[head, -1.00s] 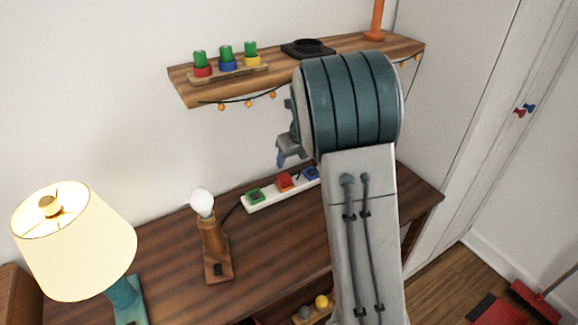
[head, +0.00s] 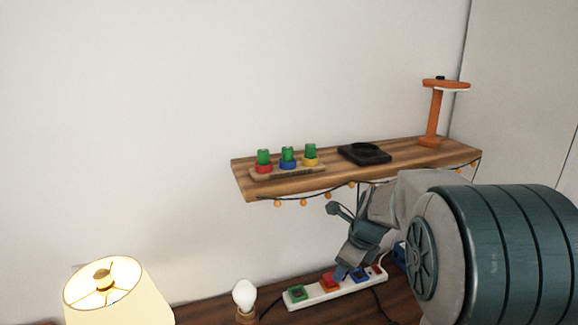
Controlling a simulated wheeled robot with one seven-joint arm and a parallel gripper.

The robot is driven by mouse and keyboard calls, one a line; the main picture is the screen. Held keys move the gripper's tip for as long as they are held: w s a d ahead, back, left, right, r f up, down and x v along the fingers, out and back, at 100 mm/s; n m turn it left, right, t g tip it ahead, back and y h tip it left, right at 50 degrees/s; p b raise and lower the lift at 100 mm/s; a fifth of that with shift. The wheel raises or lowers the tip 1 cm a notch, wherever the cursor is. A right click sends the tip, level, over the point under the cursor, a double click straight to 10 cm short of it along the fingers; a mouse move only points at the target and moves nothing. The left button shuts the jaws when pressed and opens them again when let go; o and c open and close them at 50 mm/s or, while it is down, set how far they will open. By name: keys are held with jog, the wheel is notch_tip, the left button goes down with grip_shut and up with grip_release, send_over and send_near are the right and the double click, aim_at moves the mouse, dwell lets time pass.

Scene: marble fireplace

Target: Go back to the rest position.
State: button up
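My gripper (head: 342,240) shows in the head view in front of the wall, below the front edge of the wooden shelf (head: 350,165) and above the white power strip (head: 313,298). Its two fingers appear spread apart, one pointing up and left and one pointing down. I see nothing between them. My arm fills the lower right of the view and hides part of the table and the right end of the strip's surroundings.
The shelf holds a peg board (head: 288,170) with coloured rings and green tops, a black square base (head: 364,153) and an orange stand (head: 435,110). A string of lights (head: 327,196) hangs below. A lamp (head: 115,290) and a bulb (head: 244,294) stand at lower left.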

jog(key=s+r+n+g+h, duration=0.1)
jog(key=s+n, duration=2.3)
jog(key=n, duration=0.1)
jog(key=shift+a+r+h, duration=0.2)
jog(key=shift+a+h, duration=0.2)
